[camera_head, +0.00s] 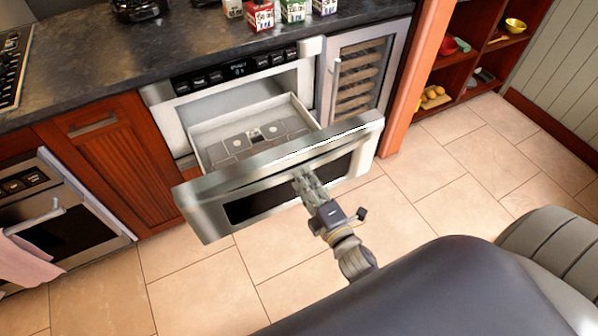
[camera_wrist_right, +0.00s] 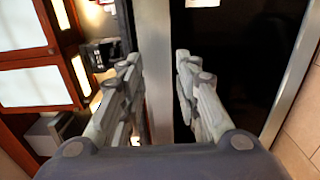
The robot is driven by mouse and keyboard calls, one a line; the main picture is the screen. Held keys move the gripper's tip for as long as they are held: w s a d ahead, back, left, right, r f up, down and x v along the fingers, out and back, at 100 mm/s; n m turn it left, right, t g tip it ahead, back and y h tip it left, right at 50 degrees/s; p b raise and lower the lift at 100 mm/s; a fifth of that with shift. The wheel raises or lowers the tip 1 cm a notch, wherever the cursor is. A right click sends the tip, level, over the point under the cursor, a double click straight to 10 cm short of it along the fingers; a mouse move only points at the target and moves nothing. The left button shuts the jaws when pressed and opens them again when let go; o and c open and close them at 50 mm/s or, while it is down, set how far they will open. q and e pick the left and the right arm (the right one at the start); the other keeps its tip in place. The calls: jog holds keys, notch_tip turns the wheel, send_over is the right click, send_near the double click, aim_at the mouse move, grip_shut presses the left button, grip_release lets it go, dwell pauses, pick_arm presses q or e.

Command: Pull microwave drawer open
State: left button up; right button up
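The microwave drawer (camera_head: 218,190) stands pulled out from its housing under the counter, and its inside with a grey patterned floor shows. Its steel front has a dark window (camera_head: 250,205) and a long bar handle. My right gripper (camera_head: 307,182) is at the middle of the front, on the handle. The fingertips' contact is partly hidden in the head view. My left gripper is not in view.
A dark countertop (camera_head: 120,70) with several small cartons lies above the drawer. A wine cooler (camera_head: 355,75) is right of it, a red cabinet (camera_head: 110,150) and an oven (camera_head: 50,215) left. The tiled floor (camera_head: 205,290) before the drawer is clear.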

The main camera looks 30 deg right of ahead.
jog(key=s, duration=0.8)
jog(key=shift+d, duration=0.15)
jog(key=shift+w, duration=0.1)
jog(key=s+a+f+m+g, duration=0.1)
jog(key=s+f+m+g, duration=0.2)
jog(key=f, duration=0.7)
jog(key=s+a+f+m+g, duration=0.2)
jog(key=s+f+m, duration=0.1)
jog(key=f, duration=0.6)
jog(key=s+a+f+m+g, duration=0.1)
jog(key=s+f+m+g, duration=0.2)
jog(key=f, duration=0.7)
jog(key=s+d+f+m+g, duration=0.2)
jog(key=s+f, duration=0.5)
jog(key=s, duration=0.4)
jog(key=s+d+f+m+g, duration=0.2)
jog(key=s+f+m+g, duration=0.3)
jog(key=s, duration=0.6)
notch_tip(320, 180, down, 4)
jog(key=shift+s+d+r+g+h, duration=0.25)
jog(key=shift+d+g+h, duration=0.05)
jog(key=shift+g, duration=0.7)
